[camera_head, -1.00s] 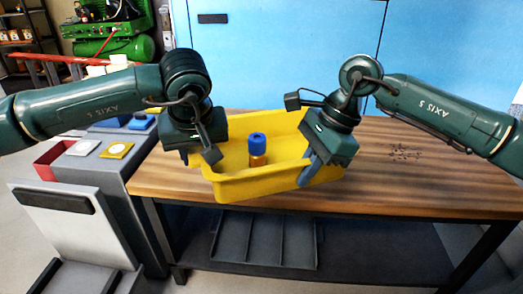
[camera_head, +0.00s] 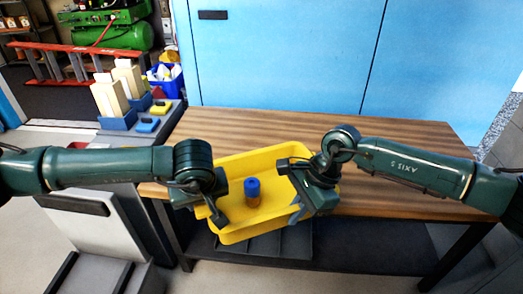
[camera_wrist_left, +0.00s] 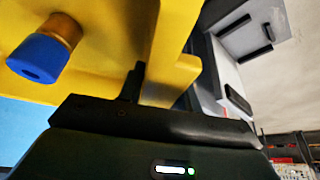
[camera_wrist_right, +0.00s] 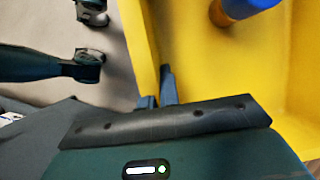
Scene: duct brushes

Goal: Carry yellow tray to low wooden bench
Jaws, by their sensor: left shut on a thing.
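The yellow tray (camera_head: 275,160) is held between my two grippers in the head view. Its near part overhangs the front edge of a wooden-topped bench (camera_head: 390,155). An amber bottle with a blue cap (camera_head: 252,192) stands inside the tray; it also shows in the left wrist view (camera_wrist_left: 45,52). My left gripper (camera_head: 216,212) is shut on the tray's left wall, seen close in the left wrist view (camera_wrist_left: 165,50). My right gripper (camera_head: 298,208) is at the right wall, its fingers on either side of it in the right wrist view (camera_wrist_right: 157,95). Whether the tray touches the bench top is unclear.
A grey unit (camera_head: 85,230) stands left of the bench. Blue and yellow blocks (camera_head: 148,124) and holders with pale pieces lie behind it. A dark lower shelf (camera_head: 370,245) is under the bench. The bench top right of the tray is clear. Blue cabinets (camera_head: 290,60) close off the back.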

